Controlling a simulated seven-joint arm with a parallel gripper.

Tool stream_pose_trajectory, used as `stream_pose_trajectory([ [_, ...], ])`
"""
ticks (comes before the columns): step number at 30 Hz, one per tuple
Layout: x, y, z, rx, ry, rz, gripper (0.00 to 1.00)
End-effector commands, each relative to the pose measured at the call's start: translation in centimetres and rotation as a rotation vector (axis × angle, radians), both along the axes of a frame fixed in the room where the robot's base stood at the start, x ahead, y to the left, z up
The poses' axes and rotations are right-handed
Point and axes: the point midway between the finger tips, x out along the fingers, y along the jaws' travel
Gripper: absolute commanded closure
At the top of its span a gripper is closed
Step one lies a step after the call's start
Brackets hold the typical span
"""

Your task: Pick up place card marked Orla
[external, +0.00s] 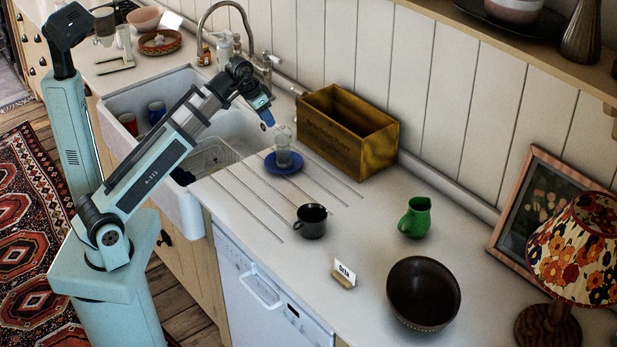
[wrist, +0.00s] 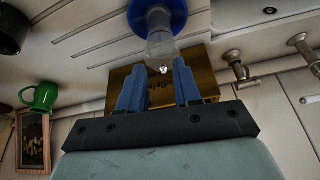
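The place card (external: 344,270) is a small white card reading "Orla", standing in a wooden holder on the counter. It is between the black mug and the dark brown bowl. I cannot make it out in the wrist view. My gripper (external: 266,114) is raised near the sink's right edge, up and left of the card and well away from it. In the wrist view, the blue fingers of my gripper (wrist: 157,76) are apart with nothing held. A clear glass shaker (wrist: 160,45) shows beyond the fingertips.
Near the card are the black mug (external: 311,221), dark bowl (external: 423,293) and green jug (external: 415,218). The shaker stands on a blue saucer (external: 285,168) before a wooden crate (external: 347,132). A flowered lamp (external: 577,250) is at right. The counter left of the card is clear.

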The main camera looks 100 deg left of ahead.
Motion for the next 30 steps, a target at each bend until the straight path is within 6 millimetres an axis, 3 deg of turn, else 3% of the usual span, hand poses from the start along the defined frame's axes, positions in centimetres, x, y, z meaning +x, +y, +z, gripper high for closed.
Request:
stream_pose_trajectory([
  [5, 0.9, -1.0, 0.0, 0.000, 0.000, -0.024, 0.67],
  [8, 2.5, -2.9, -0.1, -0.001, 0.001, -0.065, 0.67],
  [20, 10.9, -14.5, -1.3, -0.017, 0.025, -0.308, 0.67],
  [30, 17.5, -25.4, -2.0, -0.029, 0.056, -0.514, 0.67],
])
